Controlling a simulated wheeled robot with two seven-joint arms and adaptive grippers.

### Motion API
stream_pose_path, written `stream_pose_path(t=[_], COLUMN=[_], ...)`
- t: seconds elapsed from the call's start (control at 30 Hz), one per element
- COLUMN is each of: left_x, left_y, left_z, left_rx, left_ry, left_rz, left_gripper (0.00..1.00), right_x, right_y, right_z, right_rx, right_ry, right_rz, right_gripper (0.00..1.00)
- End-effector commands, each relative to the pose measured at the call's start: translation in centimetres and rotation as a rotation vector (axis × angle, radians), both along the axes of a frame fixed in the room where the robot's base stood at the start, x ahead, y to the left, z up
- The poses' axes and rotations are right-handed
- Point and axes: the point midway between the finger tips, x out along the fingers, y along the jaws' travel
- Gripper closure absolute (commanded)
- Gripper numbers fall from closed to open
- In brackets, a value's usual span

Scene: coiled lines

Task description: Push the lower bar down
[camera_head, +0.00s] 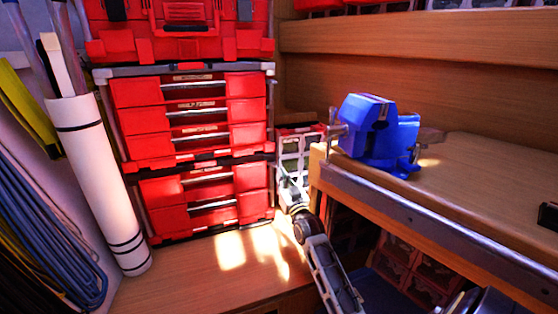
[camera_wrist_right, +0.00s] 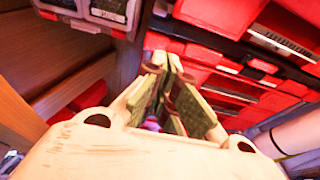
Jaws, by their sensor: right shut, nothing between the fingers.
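A red drawer stack (camera_head: 150,190) stands against the back wall, with pale horizontal bars across its drawer fronts. The lowest bar that shows (camera_head: 212,204) is on the bottom unit; I cannot tell for sure whether it is the task's lower bar. My right gripper (camera_head: 284,180) is just right of the stack's lower right edge, by the bench corner. In the right wrist view its fingers (camera_wrist_right: 167,65) are together and empty, pointing toward the red drawers (camera_wrist_right: 225,80). Contact with the stack cannot be made out. My left gripper is not in view.
A blue vise (camera_head: 378,135) sits on the wooden bench, whose metal-trimmed front edge (camera_head: 430,220) lies right of my right arm. A white tube (camera_head: 100,185) and coiled blue lines (camera_head: 45,220) are at left. The wooden surface (camera_head: 190,280) before the stack is clear.

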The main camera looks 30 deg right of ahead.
Motion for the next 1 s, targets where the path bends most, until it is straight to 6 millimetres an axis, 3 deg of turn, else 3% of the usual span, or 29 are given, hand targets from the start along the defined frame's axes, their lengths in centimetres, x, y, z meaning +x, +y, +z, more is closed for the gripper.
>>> stream_pose_path(t=[0.2, 0.67, 1.0], left_x=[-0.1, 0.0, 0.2], left_y=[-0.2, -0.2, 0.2], left_z=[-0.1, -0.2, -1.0], left_rx=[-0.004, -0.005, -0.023], left_ry=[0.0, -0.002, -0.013], left_rz=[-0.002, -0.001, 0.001], left_gripper=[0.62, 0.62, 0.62], right_x=[0.1, 0.2, 1.5], right_y=[-0.9, -1.0, -1.3], right_z=[1.1, 1.2, 1.6], right_rx=[0.0, 0.0, 0.001], right_ry=[-0.048, -0.05, -0.05], right_rz=[-0.017, -0.018, -0.017], right_gripper=[1.0, 1.0, 1.0])
